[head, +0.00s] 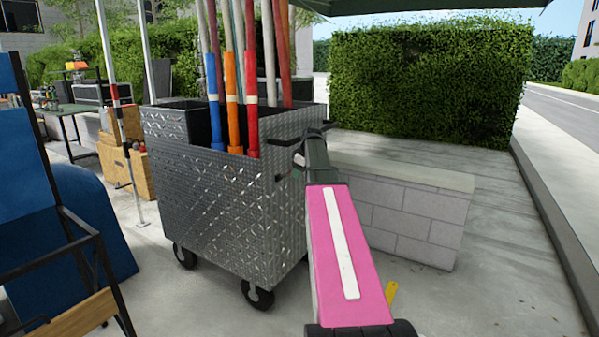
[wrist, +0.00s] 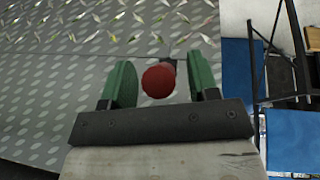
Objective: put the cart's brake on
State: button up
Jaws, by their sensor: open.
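The cart (head: 215,200) is a silver diamond-plate box on black caster wheels, with several coloured poles standing in it. A red ball knob (wrist: 160,80) on a short dark stem shows against the patterned metal in the wrist view. I take it for the brake lever's end. My gripper (wrist: 161,72) is open, with one green finger on each side of the knob and a gap visible at both sides. In the head view my pink arm reaches to the cart's right side, and the knob is hidden there.
A low block wall (head: 410,215) stands right of the cart. A blue rounded object (head: 90,225) and a dark metal frame (head: 90,240) are at the left. A hedge (head: 425,80) is behind. Pavement at the right is clear. A small yellow piece (head: 390,292) shows beside my arm.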

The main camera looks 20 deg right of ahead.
grip_shut()
jog(key=shift+f, duration=0.1)
jog(key=shift+s+d+f+t+y, duration=0.2)
jog(key=shift+s+f+t+y, duration=0.15)
jog(key=shift+f+t, duration=0.2)
notch_tip(320, 180, down, 12)
jog(key=w+m+t+y, duration=0.1)
jog(key=t+y, duration=0.4)
jog(key=t, duration=0.3)
jog(key=shift+a+r+t+y, duration=0.2)
jog(key=shift+a+t+y, duration=0.1)
jog(key=shift+t+y, duration=0.05)
